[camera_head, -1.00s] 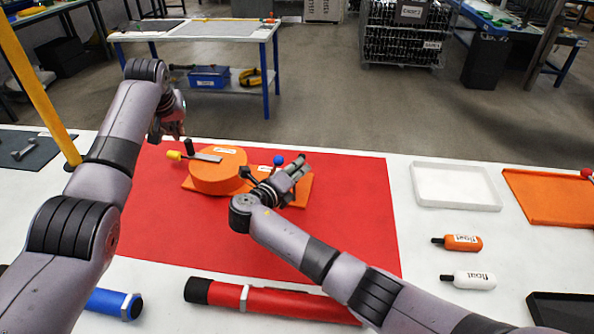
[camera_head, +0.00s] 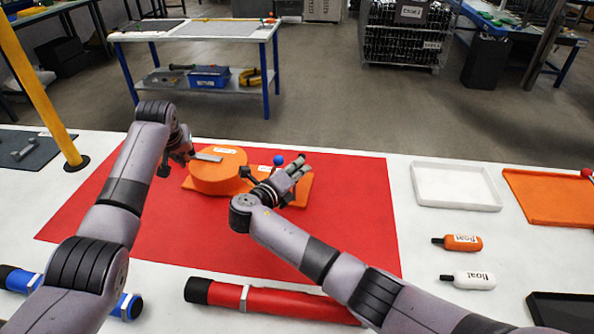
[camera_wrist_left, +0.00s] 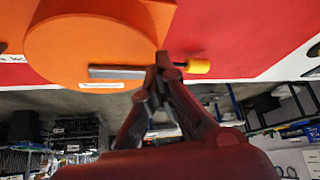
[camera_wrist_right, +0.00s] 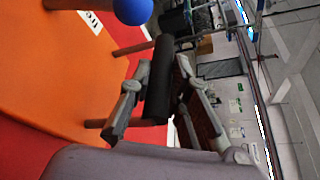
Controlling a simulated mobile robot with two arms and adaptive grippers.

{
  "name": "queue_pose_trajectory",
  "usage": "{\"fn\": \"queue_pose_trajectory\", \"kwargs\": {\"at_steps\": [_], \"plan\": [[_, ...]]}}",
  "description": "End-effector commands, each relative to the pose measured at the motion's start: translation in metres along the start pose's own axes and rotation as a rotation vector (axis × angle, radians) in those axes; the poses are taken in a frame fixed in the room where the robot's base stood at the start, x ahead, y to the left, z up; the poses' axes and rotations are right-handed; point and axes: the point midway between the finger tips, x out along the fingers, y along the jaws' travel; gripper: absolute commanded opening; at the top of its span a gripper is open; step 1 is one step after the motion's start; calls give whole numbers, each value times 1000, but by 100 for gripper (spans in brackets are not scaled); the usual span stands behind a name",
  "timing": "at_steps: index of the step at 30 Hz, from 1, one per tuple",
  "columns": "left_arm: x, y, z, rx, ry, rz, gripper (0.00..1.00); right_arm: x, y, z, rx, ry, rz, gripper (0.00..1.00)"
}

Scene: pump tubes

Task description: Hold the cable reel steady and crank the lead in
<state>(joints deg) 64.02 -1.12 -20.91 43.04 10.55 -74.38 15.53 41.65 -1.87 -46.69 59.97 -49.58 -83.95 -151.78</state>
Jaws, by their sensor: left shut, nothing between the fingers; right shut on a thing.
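The cable reel's orange drum (camera_head: 217,173) sits at the left of its orange base (camera_head: 303,190) on the red mat. A grey crank bar (camera_head: 207,157) lies across its top; it also shows in the left wrist view (camera_wrist_left: 117,72). My left gripper (camera_head: 186,154) is shut and empty at the bar's outer end. The yellow lead end (camera_wrist_left: 198,66) is just right of its fingertips in the left wrist view; in the head view it is hidden. My right gripper (camera_head: 280,182) is shut on a black handle (camera_wrist_right: 159,80) of the base, beside a blue ball (camera_head: 278,160).
A red tube (camera_head: 275,302) and a blue tube (camera_head: 20,281) lie at the front. Orange and white floats (camera_head: 463,243), a white tray (camera_head: 455,206) and an orange tray (camera_head: 545,212) are at the right. A yellow post (camera_head: 38,82) stands at the left.

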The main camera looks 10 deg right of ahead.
Motion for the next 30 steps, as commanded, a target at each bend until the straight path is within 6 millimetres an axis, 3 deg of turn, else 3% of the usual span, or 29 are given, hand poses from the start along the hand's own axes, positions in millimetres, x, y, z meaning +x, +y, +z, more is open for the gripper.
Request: {"fn": "queue_pose_trajectory", "kwargs": {"at_steps": [14, 30], "plan": [[6, 0, 4, 0, 0, 0, 0, 0, 1, 0, 0, 0, 1, 0], [14, -1, -9, 0, 0, 1, 0, 0, 1, 0, 0, 0, 1, 0]]}}
